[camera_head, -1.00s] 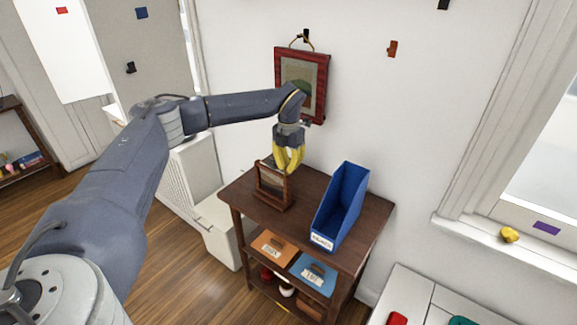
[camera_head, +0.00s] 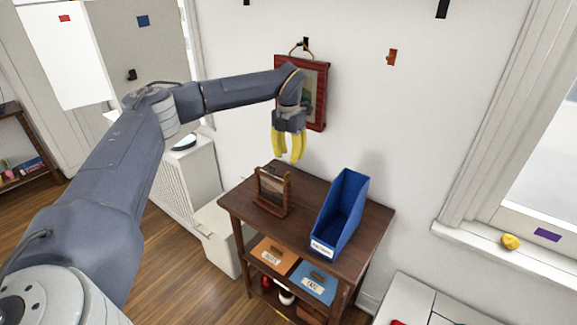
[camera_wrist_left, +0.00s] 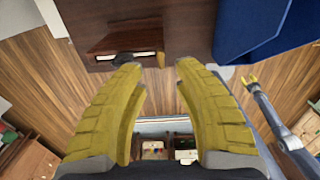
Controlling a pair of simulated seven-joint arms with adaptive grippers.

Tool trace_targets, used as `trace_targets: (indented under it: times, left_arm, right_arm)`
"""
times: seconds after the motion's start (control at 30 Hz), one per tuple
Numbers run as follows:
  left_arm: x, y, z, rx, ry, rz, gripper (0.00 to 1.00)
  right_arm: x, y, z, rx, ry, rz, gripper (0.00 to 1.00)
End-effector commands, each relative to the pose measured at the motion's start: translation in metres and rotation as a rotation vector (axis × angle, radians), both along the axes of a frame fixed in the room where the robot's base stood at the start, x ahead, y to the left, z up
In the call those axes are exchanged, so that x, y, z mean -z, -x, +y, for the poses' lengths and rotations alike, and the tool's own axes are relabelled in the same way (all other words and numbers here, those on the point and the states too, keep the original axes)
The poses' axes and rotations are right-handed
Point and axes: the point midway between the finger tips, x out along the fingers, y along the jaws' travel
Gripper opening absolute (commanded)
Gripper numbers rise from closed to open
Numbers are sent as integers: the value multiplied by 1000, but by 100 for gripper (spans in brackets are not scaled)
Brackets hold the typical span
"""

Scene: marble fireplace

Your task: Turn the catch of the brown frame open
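The brown frame (camera_head: 272,192) stands upright on the dark wooden table in the head view. In the left wrist view the frame (camera_wrist_left: 122,38) shows from above, with a dark catch (camera_wrist_left: 124,57) at its edge; how the catch is turned I cannot tell. My left gripper (camera_head: 287,158) points down above and slightly right of the frame, apart from it. In the wrist view its yellow fingers (camera_wrist_left: 160,68) are spread with nothing between them.
A blue file holder (camera_head: 340,213) stands on the table (camera_head: 375,225) right of the frame. A red-framed picture (camera_head: 317,105) hangs on the wall behind my left gripper. Orange and blue boxes (camera_head: 312,280) lie on the lower shelf. The tabletop front between frame and holder is bare.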

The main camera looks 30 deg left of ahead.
Motion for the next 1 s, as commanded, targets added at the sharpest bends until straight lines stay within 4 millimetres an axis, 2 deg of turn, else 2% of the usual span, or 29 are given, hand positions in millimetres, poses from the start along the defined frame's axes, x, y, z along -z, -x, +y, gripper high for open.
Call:
trace_targets:
  times: [0.1,0.33,0.9,1.0]
  left_arm:
    - [-18,0,0,1,-1,-2,30]
    - [-39,0,0,0,-1,-1,30]
    - [-45,0,0,1,0,0,30]
    - [-45,0,-7,5,22,3,30]
  right_arm:
    - [0,0,0,0,0,0,44]
    - [0,0,1,0,-1,0,44]
    - [0,0,1,0,-1,0,44]
    - [0,0,1,0,-1,0,44]
